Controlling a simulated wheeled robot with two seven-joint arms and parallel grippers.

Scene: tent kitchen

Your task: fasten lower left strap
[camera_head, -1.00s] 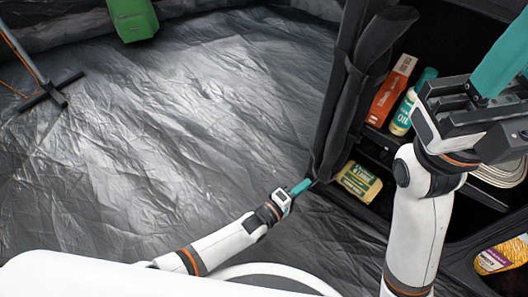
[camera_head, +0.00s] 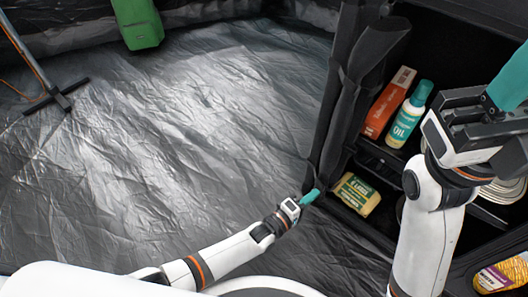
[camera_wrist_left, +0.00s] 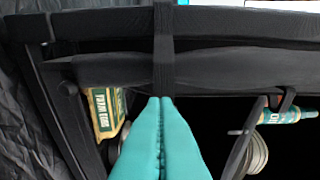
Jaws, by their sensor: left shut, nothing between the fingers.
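The dark rolled door flap (camera_head: 335,120) hangs along the left edge of the shelf unit in the head view. In the left wrist view, the rolled flap (camera_wrist_left: 110,69) runs across the picture, and a black strap (camera_wrist_left: 164,40) crosses it. My left gripper (camera_head: 312,195) is at the flap's lower end, with teal fingers. In the left wrist view, its fingers (camera_wrist_left: 160,100) are shut with nothing between them, tips just at the strap. I cannot tell whether the strap is fastened. My right gripper (camera_head: 505,85) is raised at the right, its teal fingertips partly cut off.
The dark shelf holds a red-brown box (camera_head: 388,105), an oil bottle (camera_head: 409,115), a yellow-green packet (camera_head: 355,194) and stacked plates (camera_head: 502,190). A yellow bag (camera_head: 503,275) is at lower right.

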